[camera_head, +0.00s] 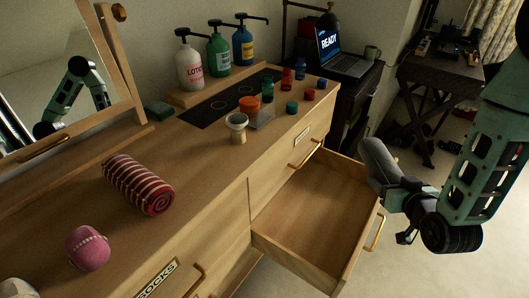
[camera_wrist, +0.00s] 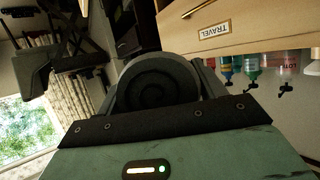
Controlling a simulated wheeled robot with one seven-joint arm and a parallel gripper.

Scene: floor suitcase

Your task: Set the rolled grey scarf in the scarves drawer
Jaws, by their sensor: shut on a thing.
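The rolled grey scarf (camera_head: 379,162) is held in my gripper (camera_head: 396,188), at the right of the head view. It is beside and above the right end of an open, empty wooden drawer (camera_head: 318,207). No label on this drawer is readable from here. In the wrist view the round, spiral end of the grey scarf (camera_wrist: 157,88) shows between the fingers of my gripper (camera_wrist: 156,95). The scarf appears clear of the drawer.
The dresser top holds a red striped roll (camera_head: 139,184), a pink roll (camera_head: 88,248), pump bottles (camera_head: 219,50) and small jars. A drawer front reads SOCKS (camera_head: 157,280); another reads TRAVEL (camera_wrist: 215,30). A laptop (camera_head: 340,52) stands behind.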

